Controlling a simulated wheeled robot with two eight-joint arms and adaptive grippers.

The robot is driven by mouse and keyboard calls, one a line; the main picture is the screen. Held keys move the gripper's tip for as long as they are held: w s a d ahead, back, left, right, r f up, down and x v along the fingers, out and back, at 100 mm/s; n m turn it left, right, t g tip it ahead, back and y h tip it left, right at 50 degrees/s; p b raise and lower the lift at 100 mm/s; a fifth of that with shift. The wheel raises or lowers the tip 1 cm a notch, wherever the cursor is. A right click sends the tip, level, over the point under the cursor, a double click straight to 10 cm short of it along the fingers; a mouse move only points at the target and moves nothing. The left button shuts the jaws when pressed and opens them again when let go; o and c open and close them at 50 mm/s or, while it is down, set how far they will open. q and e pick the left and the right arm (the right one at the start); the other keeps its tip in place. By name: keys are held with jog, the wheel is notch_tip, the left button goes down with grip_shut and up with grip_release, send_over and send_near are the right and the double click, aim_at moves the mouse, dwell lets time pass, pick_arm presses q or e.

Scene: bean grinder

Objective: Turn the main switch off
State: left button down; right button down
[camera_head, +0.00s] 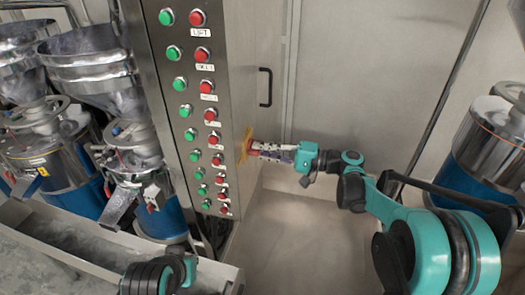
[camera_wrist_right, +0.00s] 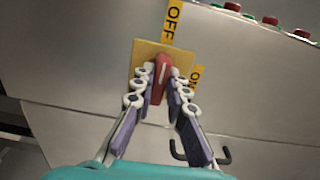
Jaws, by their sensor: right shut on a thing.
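The main switch has a red handle (camera_wrist_right: 163,72) on a square yellow plate (camera_wrist_right: 147,58). In the right wrist view, a yellow OFF label (camera_wrist_right: 174,20) is above the plate, and an ON label (camera_wrist_right: 195,76) is at its right, partly hidden by a finger. The handle stands nearly upright in that view, its upper end towards the OFF side. My right gripper (camera_wrist_right: 162,88) is shut on the handle, one finger on each side. In the head view, the yellow plate (camera_head: 244,146) is on the cabinet's right side, and my right gripper (camera_head: 254,150) reaches it from the right. My left gripper is not in view.
The metal cabinet (camera_head: 160,60) bears columns of green and red buttons on its front. A black door handle (camera_head: 266,87) is behind the switch. Grinders with steel hoppers (camera_head: 88,65) stand at the left, and a blue-based machine (camera_head: 488,145) stands at the right.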

dwell(0.3)
jog(key=c, duration=1.5)
grip_release()
jog(key=shift+c, duration=0.2)
jog(key=v, duration=1.2)
jog(key=shift+f, duration=0.1)
